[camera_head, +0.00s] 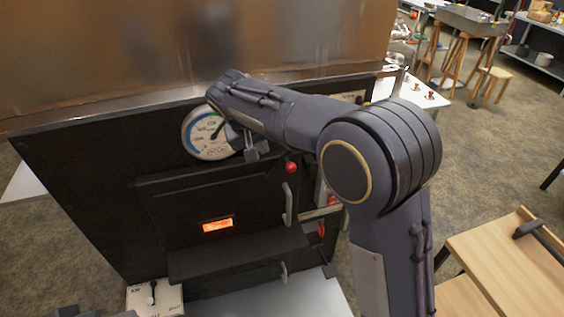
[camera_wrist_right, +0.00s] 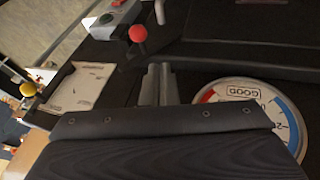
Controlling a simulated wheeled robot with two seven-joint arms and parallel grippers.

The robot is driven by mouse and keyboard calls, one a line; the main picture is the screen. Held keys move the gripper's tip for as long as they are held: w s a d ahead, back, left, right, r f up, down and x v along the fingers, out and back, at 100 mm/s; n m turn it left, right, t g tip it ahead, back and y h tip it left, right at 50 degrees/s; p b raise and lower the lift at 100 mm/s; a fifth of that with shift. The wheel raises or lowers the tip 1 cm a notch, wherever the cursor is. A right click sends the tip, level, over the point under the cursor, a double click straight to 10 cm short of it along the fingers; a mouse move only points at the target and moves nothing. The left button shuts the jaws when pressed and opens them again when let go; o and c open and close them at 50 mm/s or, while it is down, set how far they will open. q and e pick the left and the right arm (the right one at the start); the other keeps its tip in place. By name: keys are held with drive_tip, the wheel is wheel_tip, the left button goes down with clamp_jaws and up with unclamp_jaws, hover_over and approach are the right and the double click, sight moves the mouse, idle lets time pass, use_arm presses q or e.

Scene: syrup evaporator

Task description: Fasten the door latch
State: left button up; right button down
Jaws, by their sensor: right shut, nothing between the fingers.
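The black firebox door (camera_head: 185,203) with its glowing orange window (camera_head: 217,225) is on the front of the evaporator; it looks closed or nearly so. A red ball knob (camera_head: 291,168), which seems to be the latch lever's end, is at the door's upper right. In the wrist view the red knob (camera_wrist_right: 137,33) sits on a short dark lever. My right gripper (camera_head: 251,153) is shut and empty, in front of the panel between the gauge and the red knob. Its fingers (camera_wrist_right: 158,85) point toward the knob and look apart from it. The latch's catch is not clear.
A round dial gauge (camera_head: 207,133) is close beside my right gripper. A grey handle (camera_head: 288,203) is below the red knob. A dark ledge (camera_head: 238,254) juts out under the door. A wooden table (camera_head: 500,262) stands at the lower right.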

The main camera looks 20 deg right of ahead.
drive_tip(key=s+d+p+x, duration=0.1)
drive_tip(key=d+x, duration=0.1)
drive_tip(key=x, duration=0.9)
drive_tip(key=shift+d+r+p, duration=0.2)
drive_tip(key=shift+p, duration=0.1)
drive_tip(key=shift+d, duration=0.15)
